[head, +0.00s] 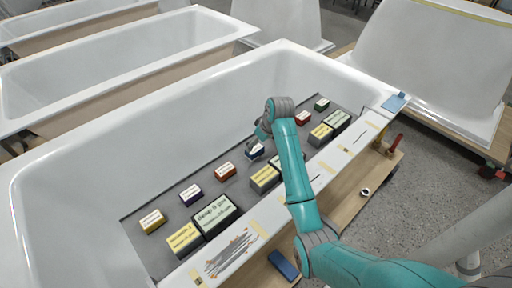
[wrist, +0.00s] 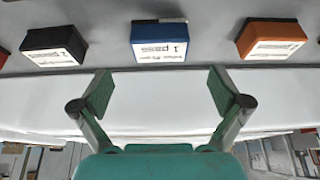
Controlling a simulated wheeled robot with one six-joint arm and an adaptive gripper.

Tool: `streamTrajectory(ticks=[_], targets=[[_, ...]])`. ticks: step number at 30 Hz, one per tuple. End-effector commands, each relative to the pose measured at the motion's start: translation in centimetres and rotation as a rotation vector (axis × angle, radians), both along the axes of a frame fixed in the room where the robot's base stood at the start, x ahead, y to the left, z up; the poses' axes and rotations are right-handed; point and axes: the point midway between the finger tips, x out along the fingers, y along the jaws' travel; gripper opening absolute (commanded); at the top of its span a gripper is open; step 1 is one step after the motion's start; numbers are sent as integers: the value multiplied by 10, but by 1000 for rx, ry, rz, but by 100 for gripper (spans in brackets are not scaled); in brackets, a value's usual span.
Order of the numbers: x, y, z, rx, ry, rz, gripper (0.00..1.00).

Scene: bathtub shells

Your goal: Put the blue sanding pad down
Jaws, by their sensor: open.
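A blue block with a white label (head: 254,151) sits on the grey board inside the near tub, in a row of small labelled blocks. In the wrist view a blue block (wrist: 158,45) whose label reads "1 pass" stands on the grey surface, just beyond my fingertips. My gripper (wrist: 162,92) is open, with nothing between its two fingers. In the head view my gripper (head: 262,133) is close above the blue block and partly overlaps it; I cannot tell whether they touch. A plain blue pad (head: 283,265) lies on the wooden ledge at the near side.
An orange block (wrist: 270,40) and a black one (wrist: 55,46) flank the blue block. Larger yellow and green labelled blocks (head: 213,214) stand nearer the tub rim. A light blue pad (head: 396,102) lies on the rim at right. Other tubs stand behind.

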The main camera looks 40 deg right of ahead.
Motion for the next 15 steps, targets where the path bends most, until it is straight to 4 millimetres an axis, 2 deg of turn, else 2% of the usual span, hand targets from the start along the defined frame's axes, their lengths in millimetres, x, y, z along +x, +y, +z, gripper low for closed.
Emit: streamTrajectory(ticks=[3, 7, 15], targets=[[-8, 0, 22, -1, -3, 0, 99], [-16, 0, 40, 0, -2, 0, 99], [-23, -1, 55, 0, 0, -1, 99]])
